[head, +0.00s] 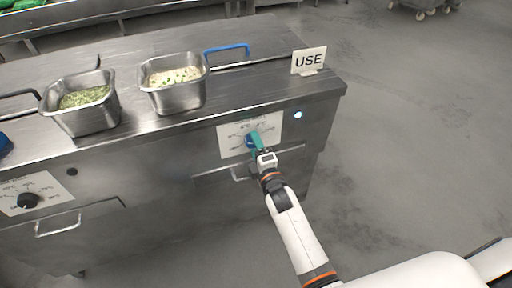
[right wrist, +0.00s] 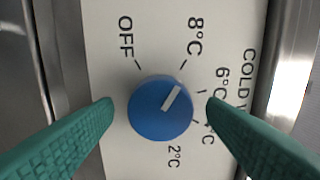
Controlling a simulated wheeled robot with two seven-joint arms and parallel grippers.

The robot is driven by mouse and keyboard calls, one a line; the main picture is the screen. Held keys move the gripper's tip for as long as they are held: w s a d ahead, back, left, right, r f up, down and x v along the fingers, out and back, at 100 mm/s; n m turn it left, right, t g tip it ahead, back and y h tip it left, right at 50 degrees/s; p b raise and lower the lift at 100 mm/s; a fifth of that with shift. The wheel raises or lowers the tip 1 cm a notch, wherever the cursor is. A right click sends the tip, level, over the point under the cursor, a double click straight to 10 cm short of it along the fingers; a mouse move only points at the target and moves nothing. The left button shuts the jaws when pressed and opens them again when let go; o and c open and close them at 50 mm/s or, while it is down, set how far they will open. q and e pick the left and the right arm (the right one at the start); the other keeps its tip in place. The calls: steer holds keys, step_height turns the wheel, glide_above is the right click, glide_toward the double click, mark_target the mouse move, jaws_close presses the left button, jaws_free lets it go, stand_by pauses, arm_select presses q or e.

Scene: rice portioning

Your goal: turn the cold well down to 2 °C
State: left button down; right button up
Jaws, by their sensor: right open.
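The cold well dial panel (head: 232,128) is a white plate on the steel counter's front; its plate also shows in the right wrist view (right wrist: 110,60). Its blue knob (right wrist: 158,115) has a white pointer line aimed between the 8 °C and 6 °C marks, nearer 8 °C. The 2 °C label (right wrist: 174,156) is below the knob in that view. My right gripper (head: 254,141) is at the panel; its green fingers (right wrist: 160,104) are open on either side of the knob, with gaps to it. The 4 °C label is partly hidden by a finger. My left gripper is out of view.
Two steel pans of food (head: 84,118) (head: 181,99) stand on the counter top. A "USE" sign (head: 308,61) stands at its right end. Another dial with a black knob (head: 28,200) is at the left. Drawer handles (head: 58,224) stick out below.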

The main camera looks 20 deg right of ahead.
steer(key=c, duration=1)
steer(key=shift+m, duration=0.3)
steer(key=shift+f+m+p, duration=0.1)
steer(key=shift+m+p, duration=2.55)
steer(key=shift+m, duration=10.45)
